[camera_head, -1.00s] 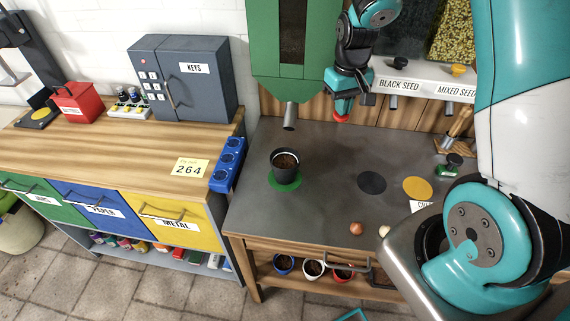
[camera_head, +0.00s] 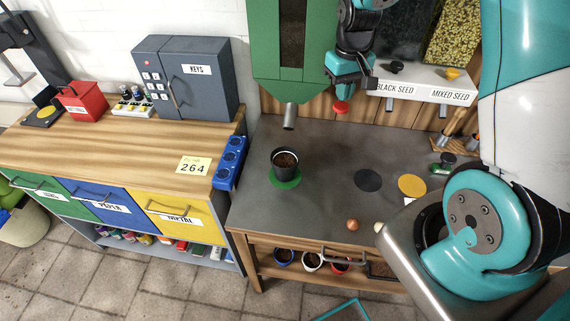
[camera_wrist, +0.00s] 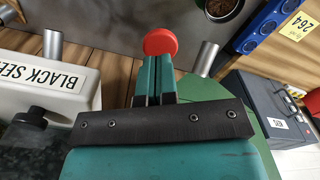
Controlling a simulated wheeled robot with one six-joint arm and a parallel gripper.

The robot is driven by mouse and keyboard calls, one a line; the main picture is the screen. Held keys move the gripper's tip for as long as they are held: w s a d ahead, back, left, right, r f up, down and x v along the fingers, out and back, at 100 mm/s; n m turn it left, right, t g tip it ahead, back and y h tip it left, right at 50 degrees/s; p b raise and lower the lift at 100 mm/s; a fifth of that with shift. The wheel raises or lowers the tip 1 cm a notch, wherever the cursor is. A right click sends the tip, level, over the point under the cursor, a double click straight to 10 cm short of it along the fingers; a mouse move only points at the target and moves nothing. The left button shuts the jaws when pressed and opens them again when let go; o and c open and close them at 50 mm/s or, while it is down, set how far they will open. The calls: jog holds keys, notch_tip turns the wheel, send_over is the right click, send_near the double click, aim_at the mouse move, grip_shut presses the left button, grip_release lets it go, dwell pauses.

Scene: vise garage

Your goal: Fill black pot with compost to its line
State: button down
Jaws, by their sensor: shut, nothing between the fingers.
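The black pot (camera_head: 285,161) stands upright on a green disc (camera_head: 283,180) on the grey bench. Brown compost shows inside it; I cannot make out its line. The green hopper (camera_head: 268,65) has a metal spout (camera_head: 289,117) above and just behind the pot, with no visible stream. My gripper (camera_head: 342,92) is shut and empty, right of the hopper. A red round knob (camera_head: 341,107) is at its fingertips. In the wrist view the shut fingers (camera_wrist: 155,75) point at the red knob (camera_wrist: 160,41), and the pot (camera_wrist: 221,9) shows at the top edge.
Seed dispensers labelled BLACK SEED (camera_head: 395,88) and MIXED SEED stand right of my gripper. Dark (camera_head: 368,180) and yellow (camera_head: 412,185) discs lie bare on the bench. An onion-like bulb (camera_head: 352,224) lies near the front edge. The keys cabinet (camera_head: 187,78) stands left.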

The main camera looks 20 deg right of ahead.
dwell(0.4)
notch_tip(320, 180, up, 6)
jog(key=p, duration=0.5)
dwell(0.4)
jog(key=s+a+n+y+b, duration=0.1)
jog(key=s+a+n+b, duration=0.1)
jog(key=s+a+b, duration=0.4)
jog(key=s+a+n+y+b, duration=0.1)
jog(key=s+a+n+b, duration=0.15)
jog(key=a, duration=0.55)
jog(key=s+a+n+y+b, duration=0.2)
jog(key=s+a+b, duration=0.4)
jog(key=s, duration=0.7)
jog(key=shift+s+a+n, duration=0.4)
jog(key=shift+a+n, duration=0.25)
jog(key=shift+a, duration=0.6)
jog(key=shift+d+f, duration=0.1)
jog(key=shift+d, duration=0.05)
